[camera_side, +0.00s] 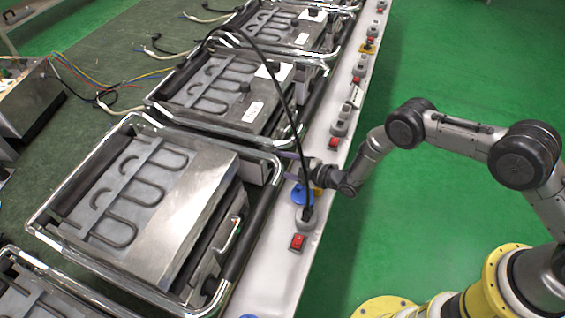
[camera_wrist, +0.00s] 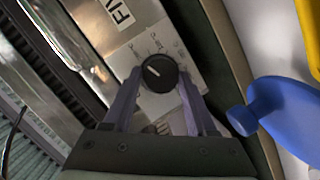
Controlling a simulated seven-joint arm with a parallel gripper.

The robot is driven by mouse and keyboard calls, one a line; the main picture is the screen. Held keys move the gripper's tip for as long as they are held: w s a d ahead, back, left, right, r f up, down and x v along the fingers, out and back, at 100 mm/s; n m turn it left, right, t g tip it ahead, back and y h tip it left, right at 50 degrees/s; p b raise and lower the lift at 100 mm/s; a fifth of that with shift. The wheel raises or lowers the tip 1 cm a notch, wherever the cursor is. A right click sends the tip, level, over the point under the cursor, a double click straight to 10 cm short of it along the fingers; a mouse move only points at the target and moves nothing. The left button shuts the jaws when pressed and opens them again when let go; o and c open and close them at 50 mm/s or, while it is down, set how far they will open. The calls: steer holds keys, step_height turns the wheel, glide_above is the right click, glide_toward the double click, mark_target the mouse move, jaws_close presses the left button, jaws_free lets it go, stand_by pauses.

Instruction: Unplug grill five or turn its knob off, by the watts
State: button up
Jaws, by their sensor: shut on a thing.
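My gripper (camera_wrist: 160,80) has one finger on each side of a round black knob (camera_wrist: 159,72) and is shut on it. The knob's white mark points to the upper left. A white label beside it is cut off and shows letters starting "FI" (camera_wrist: 121,12).
The white rail (camera_side: 284,262) carries a red switch (camera_side: 297,241), a blue part (camera_side: 299,194) and more sockets. The blue part is close to the right finger in the wrist view (camera_wrist: 282,108). More grills (camera_side: 225,90) stand behind.

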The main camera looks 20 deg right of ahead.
steer(key=shift+s+n+t, duration=0.1)
steer(key=shift+n+t, duration=0.5)
steer(key=shift+n, duration=0.8)
steer(key=o, duration=1.4)
steer(key=shift+c, duration=0.2)
steer(key=shift+f+h, duration=0.15)
steer(key=shift+h, duration=0.15)
